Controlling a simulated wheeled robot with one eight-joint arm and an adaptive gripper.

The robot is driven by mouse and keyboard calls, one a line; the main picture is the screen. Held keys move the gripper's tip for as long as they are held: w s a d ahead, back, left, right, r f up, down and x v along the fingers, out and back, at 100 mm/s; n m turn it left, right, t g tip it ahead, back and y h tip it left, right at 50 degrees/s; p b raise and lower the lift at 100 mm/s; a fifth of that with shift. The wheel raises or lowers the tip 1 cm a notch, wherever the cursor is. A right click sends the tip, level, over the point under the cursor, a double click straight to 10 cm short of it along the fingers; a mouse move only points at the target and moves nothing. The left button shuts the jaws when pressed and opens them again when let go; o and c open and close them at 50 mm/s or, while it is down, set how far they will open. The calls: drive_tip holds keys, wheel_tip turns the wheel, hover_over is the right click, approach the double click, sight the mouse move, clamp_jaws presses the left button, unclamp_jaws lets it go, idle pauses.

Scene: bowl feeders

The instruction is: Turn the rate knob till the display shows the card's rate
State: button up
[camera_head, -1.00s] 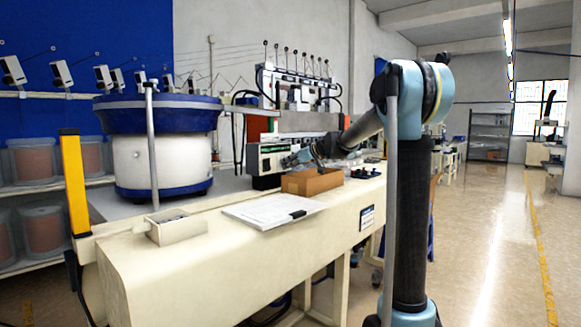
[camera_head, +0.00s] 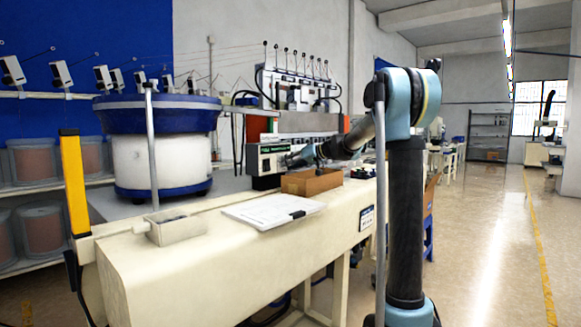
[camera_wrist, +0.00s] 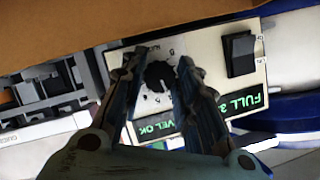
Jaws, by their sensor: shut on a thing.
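The rate knob (camera_wrist: 160,76) is a round black knob on a cream panel in the wrist view, with small marks around it. My gripper (camera_wrist: 162,62) has one finger on each side of the knob and is shut on it.
A black rocker switch (camera_wrist: 238,54) sits beside the knob. An open brown box (camera_head: 311,183) stands close below my wrist. The blue-rimmed bowl feeder (camera_head: 158,115) is at left, with a small tray (camera_head: 175,228) in front. The bench front is mostly clear.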

drive_tip(key=shift+w+d, duration=0.1)
drive_tip(key=shift+w, duration=0.05)
drive_tip(key=o, duration=1.1)
drive_tip(key=shift+c, duration=0.2)
drive_tip(key=v, duration=1.2)
